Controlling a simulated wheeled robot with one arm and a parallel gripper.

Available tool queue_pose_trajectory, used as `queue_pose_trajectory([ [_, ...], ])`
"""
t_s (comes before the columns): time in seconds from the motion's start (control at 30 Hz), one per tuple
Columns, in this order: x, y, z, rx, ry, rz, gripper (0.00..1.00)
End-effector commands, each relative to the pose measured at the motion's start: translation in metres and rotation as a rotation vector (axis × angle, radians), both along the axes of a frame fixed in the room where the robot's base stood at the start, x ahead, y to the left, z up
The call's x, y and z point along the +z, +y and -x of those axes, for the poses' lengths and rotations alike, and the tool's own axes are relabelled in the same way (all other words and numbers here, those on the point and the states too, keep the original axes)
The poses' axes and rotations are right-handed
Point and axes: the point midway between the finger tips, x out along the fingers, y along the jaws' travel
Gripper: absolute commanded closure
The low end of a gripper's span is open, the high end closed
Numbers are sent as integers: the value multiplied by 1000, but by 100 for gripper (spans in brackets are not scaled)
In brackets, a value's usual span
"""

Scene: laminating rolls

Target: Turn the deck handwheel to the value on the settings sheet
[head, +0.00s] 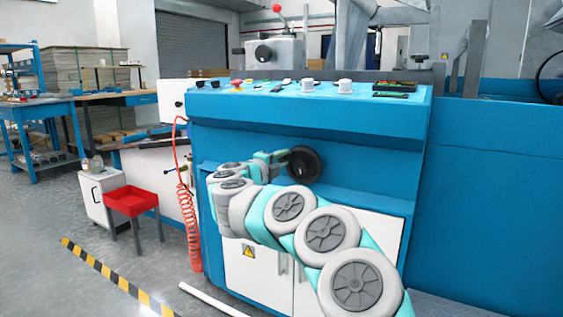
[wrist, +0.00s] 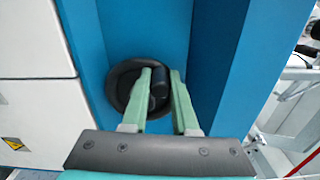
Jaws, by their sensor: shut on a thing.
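The deck handwheel (head: 305,165) is a black round wheel on the blue front of the machine. It also shows in the wrist view (wrist: 124,86), where its dark crank knob (wrist: 158,84) sits between the two green fingers. My gripper (wrist: 160,80) is shut on this knob. In the head view my gripper (head: 274,157) reaches the wheel's left side. No settings sheet can be made out in either view, and no scale reading on the wheel is legible.
The blue machine (head: 310,130) has a sloping top panel with knobs, a red emergency button (head: 237,84) and a small display. A red tray stand (head: 131,200) is at the left. A coiled red hose (head: 187,215) hangs by the machine's left edge.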

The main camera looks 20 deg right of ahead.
Motion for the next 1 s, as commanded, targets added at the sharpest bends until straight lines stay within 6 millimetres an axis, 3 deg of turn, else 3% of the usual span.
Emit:
queue_pose_trajectory([
  [0.3, 0, -1, 1, -3, -1, -1, 100],
  [0.33, 0, -1, 1, -3, -1, -1, 71],
  [0.6, 0, -1, 0, -2, 0, 0, 43],
  [1.0, 0, 4, 4, 0, 1, -1, 43],
])
